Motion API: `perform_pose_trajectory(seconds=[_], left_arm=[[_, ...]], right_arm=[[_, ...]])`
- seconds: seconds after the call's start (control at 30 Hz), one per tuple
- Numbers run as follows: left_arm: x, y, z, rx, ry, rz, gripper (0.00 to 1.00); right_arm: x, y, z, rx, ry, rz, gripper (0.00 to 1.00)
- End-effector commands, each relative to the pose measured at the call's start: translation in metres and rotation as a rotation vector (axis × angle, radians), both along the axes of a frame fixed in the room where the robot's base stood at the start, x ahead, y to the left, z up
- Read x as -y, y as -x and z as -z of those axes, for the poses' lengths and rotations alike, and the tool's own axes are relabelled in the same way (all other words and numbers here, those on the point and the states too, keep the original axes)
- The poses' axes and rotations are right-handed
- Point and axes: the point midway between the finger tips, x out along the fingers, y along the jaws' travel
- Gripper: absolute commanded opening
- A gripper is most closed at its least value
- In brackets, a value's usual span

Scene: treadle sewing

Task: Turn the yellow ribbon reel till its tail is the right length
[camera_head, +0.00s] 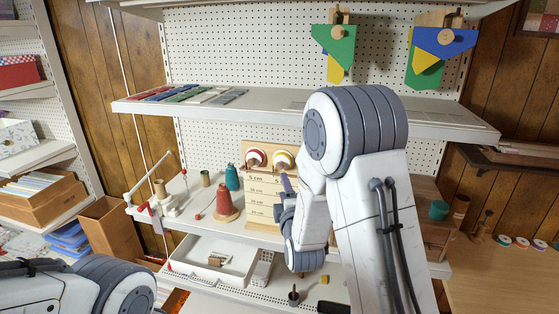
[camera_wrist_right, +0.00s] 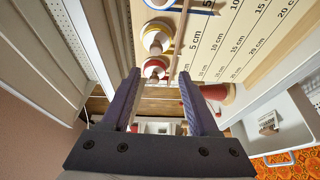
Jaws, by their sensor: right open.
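The yellow ribbon reel (camera_head: 282,160) is mounted near the top of a wooden board with length marks (camera_head: 262,200), right of a red reel (camera_head: 256,157). In the right wrist view the yellow reel (camera_wrist_right: 157,38) shows above the red reel (camera_wrist_right: 154,68), beside the printed centimetre scale (camera_wrist_right: 245,35). My right gripper (camera_wrist_right: 158,75) is open with nothing between its fingers; the red reel appears beyond its fingertips. In the head view the gripper (camera_head: 286,188) is in front of the board, partly hidden by my wrist. I cannot make out the yellow tail's end. My left gripper is out of view.
A red thread cone (camera_head: 224,203) and a teal spool (camera_head: 232,177) stand left of the board. A white tray (camera_head: 213,259) is below. A shelf (camera_head: 300,114) overhangs the board. A blue-edged item (camera_wrist_right: 190,5) shows beyond the yellow reel.

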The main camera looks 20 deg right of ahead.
Motion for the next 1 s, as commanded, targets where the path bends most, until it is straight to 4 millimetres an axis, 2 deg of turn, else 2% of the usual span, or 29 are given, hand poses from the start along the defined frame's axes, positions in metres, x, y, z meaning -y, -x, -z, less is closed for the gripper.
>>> perform_pose_trajectory(seconds=[0.17, 0.6, 0.8, 1.0], left_arm=[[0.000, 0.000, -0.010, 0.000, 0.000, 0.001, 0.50], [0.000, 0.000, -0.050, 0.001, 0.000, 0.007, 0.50], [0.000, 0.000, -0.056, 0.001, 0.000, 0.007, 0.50], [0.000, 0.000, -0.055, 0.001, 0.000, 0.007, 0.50]], right_arm=[[0.008, -0.012, -0.007, 0.020, 0.033, 0.014, 0.61], [0.023, -0.087, -0.008, 0.019, 0.030, 0.011, 0.61], [0.025, -0.101, -0.006, 0.019, 0.029, 0.010, 0.61], [0.025, -0.103, -0.004, 0.020, 0.029, 0.010, 0.61]])
